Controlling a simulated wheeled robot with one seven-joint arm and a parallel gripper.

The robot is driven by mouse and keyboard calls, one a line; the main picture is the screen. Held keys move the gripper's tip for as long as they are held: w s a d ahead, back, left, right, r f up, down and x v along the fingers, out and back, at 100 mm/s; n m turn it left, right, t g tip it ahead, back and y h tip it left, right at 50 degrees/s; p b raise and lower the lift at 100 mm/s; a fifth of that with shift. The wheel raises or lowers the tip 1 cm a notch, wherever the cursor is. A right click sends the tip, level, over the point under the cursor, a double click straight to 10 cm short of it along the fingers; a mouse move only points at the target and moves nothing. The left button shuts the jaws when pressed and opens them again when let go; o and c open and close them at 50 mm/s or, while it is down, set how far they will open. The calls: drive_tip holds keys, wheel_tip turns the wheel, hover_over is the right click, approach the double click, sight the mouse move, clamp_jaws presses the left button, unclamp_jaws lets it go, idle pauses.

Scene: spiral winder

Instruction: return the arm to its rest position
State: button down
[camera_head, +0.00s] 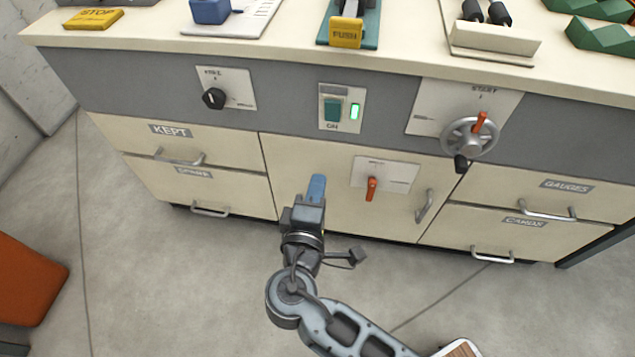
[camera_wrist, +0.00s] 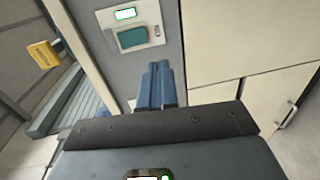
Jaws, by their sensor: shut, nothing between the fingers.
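My arm reaches up from the bottom of the head view, and my gripper (camera_head: 317,186) is in front of the cream cabinet door (camera_head: 300,155), below the green switch. Its blue fingers are together and hold nothing. In the wrist view the shut fingers of my gripper (camera_wrist: 161,80) point toward the cabinet front, below the green switch (camera_wrist: 132,37). I cannot tell how far the fingertips are from the cabinet surface.
The cabinet front carries a black knob (camera_head: 213,98), the lit green switch (camera_head: 333,109), a red lever (camera_head: 371,188) and a handwheel (camera_head: 470,136). Drawer handles and a door handle (camera_head: 424,206) stick out. An orange object (camera_head: 30,283) stands at left. The floor (camera_head: 170,280) between is clear.

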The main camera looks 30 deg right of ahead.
idle(0.3)
drive_tip(key=s+d+f+m+g+y+p, duration=0.2)
drive_tip(key=s+y+p, duration=0.55)
drive_tip(key=s, duration=1.35)
drive_tip(key=s+d+r+m+t+y+p, duration=0.1)
drive_tip(key=s+r+m, duration=0.3)
drive_tip(key=r, duration=0.8)
drive_tip(key=s+d+r+m+t+y+p, duration=0.1)
drive_tip(key=s+r+m, duration=0.3)
drive_tip(key=s+r, duration=0.4)
wheel_tip(320, 180, up, 4)
drive_tip(key=shift+d+f+m+t+p, duration=0.1)
drive_tip(key=shift+d+m+t+p, duration=0.4)
drive_tip(key=shift+d+t, duration=0.3)
